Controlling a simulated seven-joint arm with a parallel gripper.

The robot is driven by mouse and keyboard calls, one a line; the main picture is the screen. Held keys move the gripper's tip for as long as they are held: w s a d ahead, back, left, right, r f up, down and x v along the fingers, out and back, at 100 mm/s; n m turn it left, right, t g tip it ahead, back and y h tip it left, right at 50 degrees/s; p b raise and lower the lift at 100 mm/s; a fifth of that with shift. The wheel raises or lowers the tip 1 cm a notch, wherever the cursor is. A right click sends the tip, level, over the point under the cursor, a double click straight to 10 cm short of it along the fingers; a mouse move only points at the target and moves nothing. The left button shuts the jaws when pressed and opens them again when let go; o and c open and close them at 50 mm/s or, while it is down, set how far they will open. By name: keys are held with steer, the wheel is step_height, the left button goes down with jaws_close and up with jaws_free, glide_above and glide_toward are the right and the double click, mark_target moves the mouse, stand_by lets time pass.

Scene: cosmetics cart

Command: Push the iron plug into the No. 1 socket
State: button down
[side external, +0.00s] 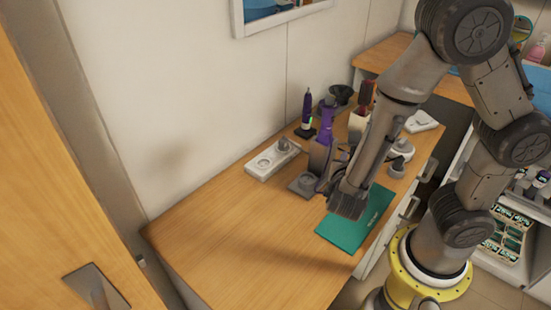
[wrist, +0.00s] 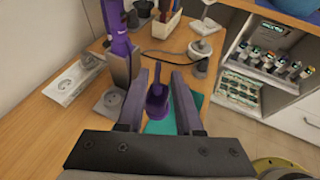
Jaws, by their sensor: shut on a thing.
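My gripper (wrist: 158,78) is shut on the purple iron plug (wrist: 157,100), which sits between its fingers with its narrow stem pointing away from the hand. In the side external view my gripper (side external: 327,182) is low over the table, beside a dark grey single socket (side external: 302,186). This grey socket also shows in the wrist view (wrist: 109,101), left of the fingers. A white socket strip (side external: 266,164) lies farther left along the wall; it shows in the wrist view (wrist: 66,84) too. A grey plug (side external: 284,144) stands at its far end. I cannot read any socket numbers.
A purple iron (wrist: 119,36) stands upright in a grey holder (wrist: 122,68) close to the grey socket. A green mat (side external: 350,236) lies near the front edge. A dark cord (wrist: 160,53) runs behind the fingers. The table's left part is clear.

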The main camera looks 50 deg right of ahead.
steer(key=w+a, duration=0.3)
steer(key=w, duration=0.7)
steer(key=w+a, duration=0.4)
steer(key=w, duration=0.6)
steer(key=w+d+f+m+g, duration=0.1)
steer(key=w+d+f, duration=0.3)
steer(key=w+d, duration=0.4)
steer(key=shift+w+f+m+g, duration=0.25)
steer(key=shift+m+g, duration=0.05)
steer(key=shift+m, duration=0.3)
steer(key=shift+f, duration=2.85)
